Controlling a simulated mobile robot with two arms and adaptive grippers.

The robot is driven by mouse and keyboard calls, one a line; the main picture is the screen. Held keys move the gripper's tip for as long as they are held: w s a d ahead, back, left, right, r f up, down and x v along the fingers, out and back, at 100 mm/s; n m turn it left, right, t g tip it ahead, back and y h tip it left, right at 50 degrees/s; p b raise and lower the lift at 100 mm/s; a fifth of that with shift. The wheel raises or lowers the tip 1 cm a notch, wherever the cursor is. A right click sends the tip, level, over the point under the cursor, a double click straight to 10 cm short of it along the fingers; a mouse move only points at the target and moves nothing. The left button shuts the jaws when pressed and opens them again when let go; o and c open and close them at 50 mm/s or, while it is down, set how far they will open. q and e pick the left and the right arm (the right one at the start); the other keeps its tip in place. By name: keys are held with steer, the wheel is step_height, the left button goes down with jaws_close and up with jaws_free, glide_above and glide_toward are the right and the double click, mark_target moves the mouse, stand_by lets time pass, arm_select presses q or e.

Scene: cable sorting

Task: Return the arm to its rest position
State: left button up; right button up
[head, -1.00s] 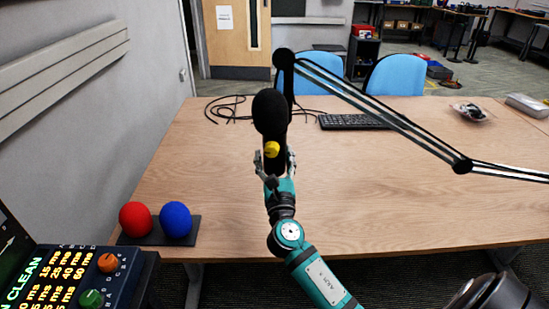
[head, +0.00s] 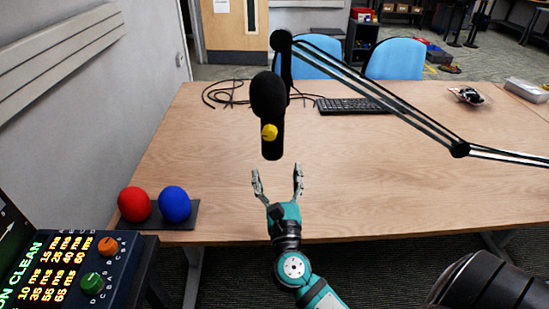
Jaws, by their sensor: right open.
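My right gripper (head: 277,177) is open and empty over the front part of the wooden table (head: 400,190). Its fingers point away from me, and it appears just below the black microphone (head: 270,105) in the head view, apart from it. The microphone hangs from a black boom arm (head: 385,95) and carries a yellow ball-like piece (head: 269,132) on its front. My left gripper is not in view.
A red ball (head: 134,204) and a blue ball (head: 174,204) sit on a dark base at the table's front left. A device panel with an orange knob (head: 108,246) and a green knob (head: 91,283) is at lower left. A keyboard (head: 350,105) and black cable (head: 225,92) lie behind.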

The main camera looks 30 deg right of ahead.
steer(key=shift+v, duration=0.85)
